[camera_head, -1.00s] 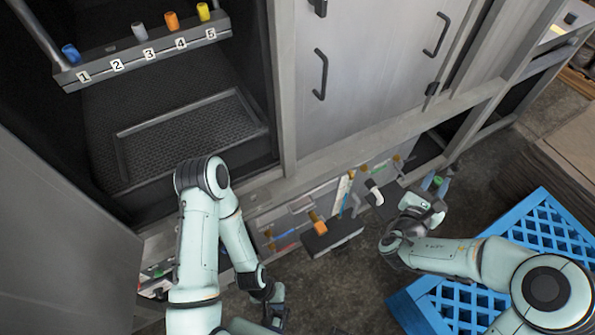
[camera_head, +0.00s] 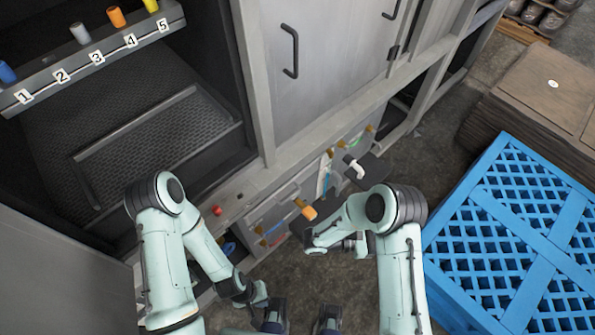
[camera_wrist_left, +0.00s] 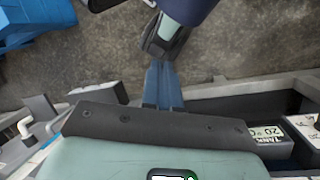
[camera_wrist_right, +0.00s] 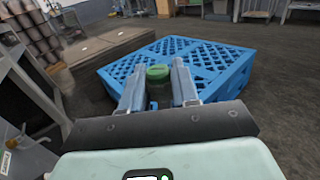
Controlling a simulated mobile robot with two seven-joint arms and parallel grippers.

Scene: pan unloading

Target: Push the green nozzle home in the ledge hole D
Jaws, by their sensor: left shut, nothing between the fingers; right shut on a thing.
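The green nozzle (camera_wrist_right: 158,74) is between the fingers of my right gripper (camera_wrist_right: 158,82) in the right wrist view, its ribbed green cap showing at the fingertips. My right gripper is shut on it. In the head view the nozzle is hidden. My left gripper (camera_wrist_left: 163,82) is shut and empty, its blue fingers together over the floor in the left wrist view. The grey ledge (camera_head: 75,75) is at the upper left of the head view, with plates numbered 1 to 5. No letter D is legible there. Both grippers are well apart from this ledge.
Blue (camera_head: 7,72), grey (camera_head: 80,33), orange (camera_head: 117,17) and yellow (camera_head: 151,5) nozzles stand on the ledge. A low panel with an orange-tipped part (camera_head: 305,209) and a white elbow pipe (camera_head: 354,167) is ahead. A blue pallet (camera_head: 500,240) stands at right.

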